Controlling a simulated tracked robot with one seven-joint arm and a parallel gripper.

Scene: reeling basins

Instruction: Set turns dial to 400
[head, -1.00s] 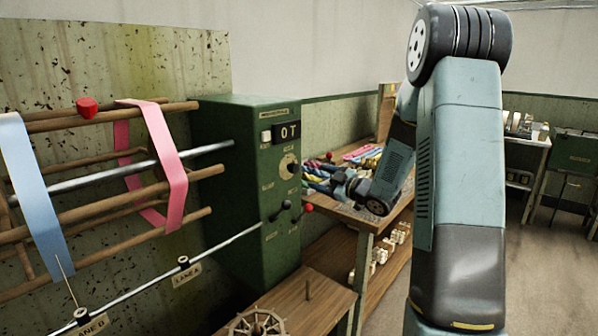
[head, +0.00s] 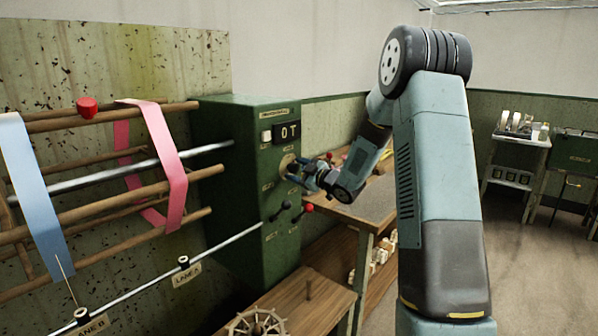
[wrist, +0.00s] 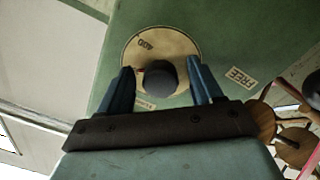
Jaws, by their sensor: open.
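The turns dial (wrist: 184,48) is a round cream plate with a dark knob (wrist: 160,78) at its middle, on the face of a green machine box (head: 236,200). In the head view the dial (head: 287,162) is partly covered by my gripper (head: 297,172). My gripper also shows in the wrist view (wrist: 160,85), open, with one blue finger on each side of the knob. I cannot tell whether the fingers touch it. The marking "400" shows upside down on the plate. The counter window (head: 287,132) above the dial reads "0T".
Black-knobbed and red-knobbed levers (head: 307,208) stick out below the dial. A wooden reel with blue and pink bands (head: 166,165) stands at left. A wooden bench (head: 378,200) is behind my arm, and a spoked wheel (head: 257,322) is at the bottom.

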